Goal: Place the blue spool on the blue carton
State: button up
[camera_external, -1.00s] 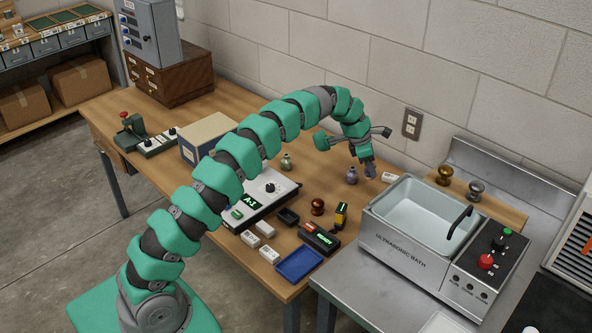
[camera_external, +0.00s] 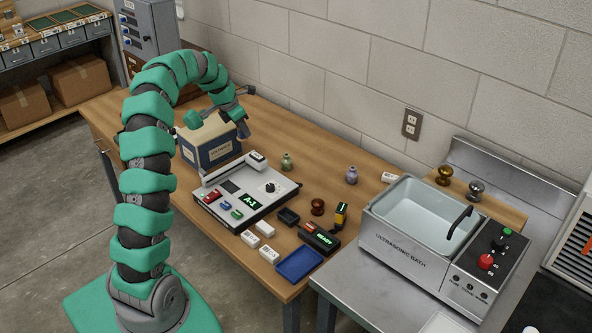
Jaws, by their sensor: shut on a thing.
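The blue carton (camera_external: 219,151) stands on the wooden bench, with a tan top, dark blue sides and a pale label. My gripper (camera_external: 241,124) is at the carton's right rear top corner, in line with it from this view. It is shut on a small blue-grey thing (camera_external: 244,131), which fits the blue spool, though it is small and partly hidden by the fingers. I cannot tell whether the held thing touches the carton or is above or behind it. My arm arches over from the left and hides part of the carton's top.
A control panel (camera_external: 262,205) lies right in front of the carton. A green vase (camera_external: 287,162) and a lilac vase (camera_external: 351,175) stand farther right. A blue tray (camera_external: 299,264), white blocks and the ultrasonic bath (camera_external: 410,243) are at the right. A grey cabinet and wooden drawers are behind my arm.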

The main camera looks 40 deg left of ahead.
jog(key=s+a+r+n, duration=0.1)
jog(key=s+a, duration=0.3)
jog(key=s, duration=0.3)
jog(key=s+a+r+n, duration=0.1)
jog(key=s+a, duration=0.3)
jog(key=s, duration=0.3)
jog(key=p, duration=0.1)
send_near(213, 125)
jog(key=shift+w+d+f+y, duration=0.4)
jog(key=shift+w+d+f, duration=0.05)
jog(key=shift+w+d, duration=0.1)
jog(key=shift+w+a, duration=0.15)
jog(key=shift+f, duration=1.75)
jog(key=o, duration=1)
jog(key=shift+f, duration=0.1)
jog(key=v, duration=1.2)
